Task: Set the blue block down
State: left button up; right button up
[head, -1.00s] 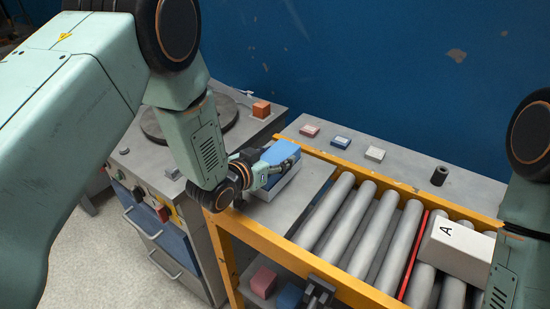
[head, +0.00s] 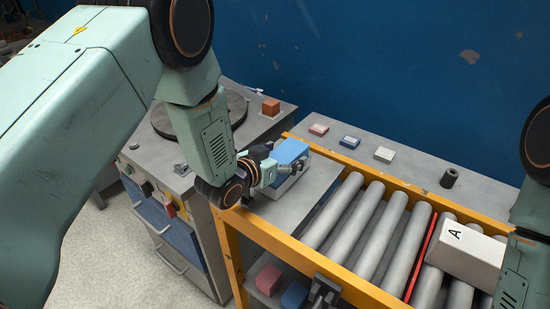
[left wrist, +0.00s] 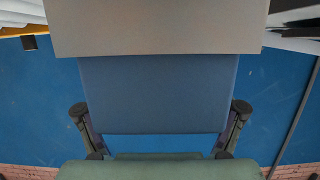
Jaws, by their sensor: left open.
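The blue block (head: 290,151) lies on top of a pale grey-white block (head: 290,187) on the metal plate (head: 262,216) at the left end of the roller conveyor. My left gripper (head: 296,170) is open at the near side of the blue block, with its fingers low beside it. In the left wrist view, the blue block (left wrist: 158,95) lies between the spread fingers of my left gripper (left wrist: 160,118), with the pale block (left wrist: 155,28) across the top. Whether a fingertip touches the block cannot be told. My right gripper is out of view.
The rollers (head: 365,225) lie right of the plate, with a red bar (head: 424,255) and a white box marked A (head: 465,254). Small blocks and a dark cylinder (head: 449,177) stand on the back ledge. A pink block (head: 268,278) and another blue block (head: 294,295) lie on a lower shelf.

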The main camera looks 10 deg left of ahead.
pick_arm(q)
jog(key=p+v, duration=0.1)
jog(key=v, duration=1.1)
jog(key=shift+d, duration=0.1)
jog(key=b+x, duration=0.1)
jog(key=x, duration=1)
jog(key=shift+w+f, duration=0.15)
jog(key=shift+w, duration=0.15)
jog(key=shift+w+d+r, duration=0.1)
jog(key=shift+w+r, duration=0.15)
jog(key=shift+r, duration=0.4)
jog(key=shift+s+r, duration=0.2)
jog(key=shift+r, duration=0.35)
jog(key=shift+w+f, duration=0.1)
